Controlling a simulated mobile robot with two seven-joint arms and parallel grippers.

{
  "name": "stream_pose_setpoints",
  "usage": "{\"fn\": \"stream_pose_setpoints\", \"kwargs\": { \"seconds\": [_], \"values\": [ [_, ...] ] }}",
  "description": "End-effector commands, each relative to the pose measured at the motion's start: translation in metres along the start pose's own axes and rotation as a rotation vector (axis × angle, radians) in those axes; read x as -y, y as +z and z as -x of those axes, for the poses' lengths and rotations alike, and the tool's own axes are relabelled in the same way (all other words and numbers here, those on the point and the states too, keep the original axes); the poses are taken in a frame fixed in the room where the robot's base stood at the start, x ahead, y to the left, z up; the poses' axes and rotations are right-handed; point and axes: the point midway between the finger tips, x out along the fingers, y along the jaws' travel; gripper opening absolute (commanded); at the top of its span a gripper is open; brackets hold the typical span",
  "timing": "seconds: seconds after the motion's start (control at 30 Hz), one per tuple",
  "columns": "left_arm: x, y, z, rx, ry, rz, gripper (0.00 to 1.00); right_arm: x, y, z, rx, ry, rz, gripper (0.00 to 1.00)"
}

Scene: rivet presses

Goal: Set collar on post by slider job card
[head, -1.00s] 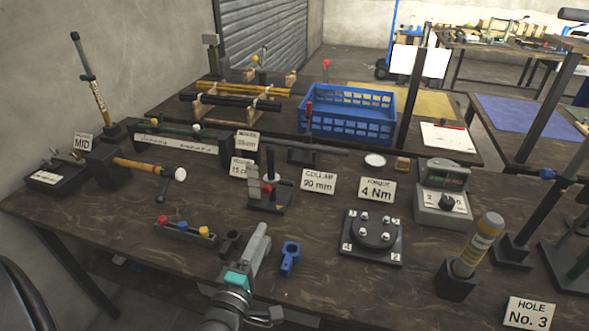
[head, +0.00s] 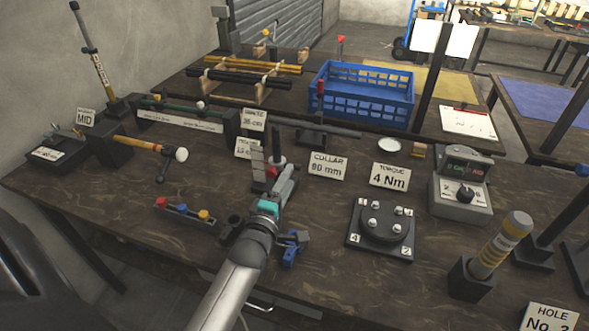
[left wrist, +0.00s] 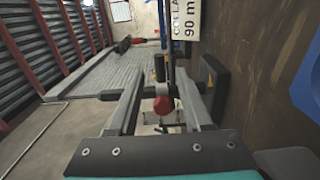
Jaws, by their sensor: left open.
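The collar post stand has a pale upright scale (head: 257,163) and a dark upright post (head: 277,150). It stands left of the card reading COLLAR 90 mm (head: 327,166); my left gripper partly hides its base. My left gripper (head: 285,178) is open at the post, with its fingers pointing away from me. My right gripper is not in view.
A blue clamp-like piece (head: 290,253) lies close beside my left arm. Left of it is a rack with coloured knobs (head: 183,211). A blue crate (head: 360,98) stands behind.

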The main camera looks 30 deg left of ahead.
Motion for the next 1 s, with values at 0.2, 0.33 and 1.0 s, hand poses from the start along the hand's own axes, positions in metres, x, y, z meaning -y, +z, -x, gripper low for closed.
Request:
{"fn": "stream_pose_setpoints", "kwargs": {
  "seconds": [0.2, 0.33, 1.0],
  "values": [
    [0.0, 0.0, -0.034, 0.0, 0.002, 0.001, 0.5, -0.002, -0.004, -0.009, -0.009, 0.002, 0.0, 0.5],
    [0.001, 0.0, -0.047, 0.0, 0.0, -0.001, 0.5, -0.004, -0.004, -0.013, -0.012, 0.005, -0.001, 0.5],
    [0.0, 0.0, -0.055, 0.0, 0.0, 0.001, 0.26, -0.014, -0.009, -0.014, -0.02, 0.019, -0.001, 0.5]
  ]
}}
